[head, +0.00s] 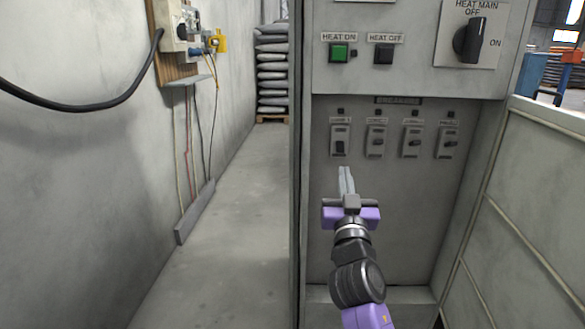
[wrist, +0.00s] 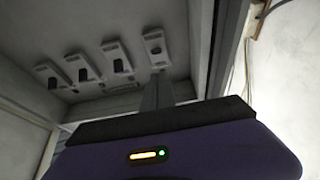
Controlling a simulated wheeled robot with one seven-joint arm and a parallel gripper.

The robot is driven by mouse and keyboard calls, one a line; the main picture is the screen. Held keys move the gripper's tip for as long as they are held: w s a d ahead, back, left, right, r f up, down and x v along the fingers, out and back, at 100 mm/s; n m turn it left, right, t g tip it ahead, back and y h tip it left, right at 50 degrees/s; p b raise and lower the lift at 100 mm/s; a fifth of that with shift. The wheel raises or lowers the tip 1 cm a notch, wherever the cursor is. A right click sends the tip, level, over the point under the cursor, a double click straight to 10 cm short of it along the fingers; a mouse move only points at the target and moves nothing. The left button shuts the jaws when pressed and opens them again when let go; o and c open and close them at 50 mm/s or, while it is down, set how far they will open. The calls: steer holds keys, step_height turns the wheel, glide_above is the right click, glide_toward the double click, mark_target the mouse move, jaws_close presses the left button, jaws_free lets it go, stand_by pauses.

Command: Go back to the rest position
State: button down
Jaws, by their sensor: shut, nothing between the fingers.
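My gripper (head: 345,180) is in front of the grey control cabinet (head: 400,230), with its fingers pointing at the panel just below the leftmost breaker switch (head: 340,141). Its fingers are together and nothing is between them. In the wrist view, the shut fingers (wrist: 157,95) point toward the row of breakers, near the end breaker (wrist: 156,47). I cannot tell from these views whether the fingertips touch the panel.
Above the breakers are a green HEAT ON button (head: 338,53), a dark HEAT OFF button (head: 384,54) and a black HEAT MAIN knob (head: 470,40). A low light-coloured panel (head: 520,220) stands at the right. The floor (head: 235,240) left of the cabinet is clear.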

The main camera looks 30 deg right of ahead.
steer(key=s+a+f+n+t+y, duration=0.3)
steer(key=s+a+f+n+y, duration=0.65)
steer(key=s+a, duration=0.7)
steer(key=s+a+f+m+g+y, duration=0.15)
steer(key=s+f, duration=0.25)
steer(key=s, duration=0.5)
steer(key=s+a+f+g, duration=0.3)
steer(key=s+f, duration=0.2)
steer(key=s, duration=0.5)
steer(key=s+a+f+m+g+y, duration=0.15)
steer(key=s+f, duration=0.25)
steer(key=s, duration=0.5)
step_height(320, 180, up, 24)
steer(key=p, duration=2.3)
steer(key=shift+w+a+g, duration=0.25)
steer(key=shift+g, duration=0.05)
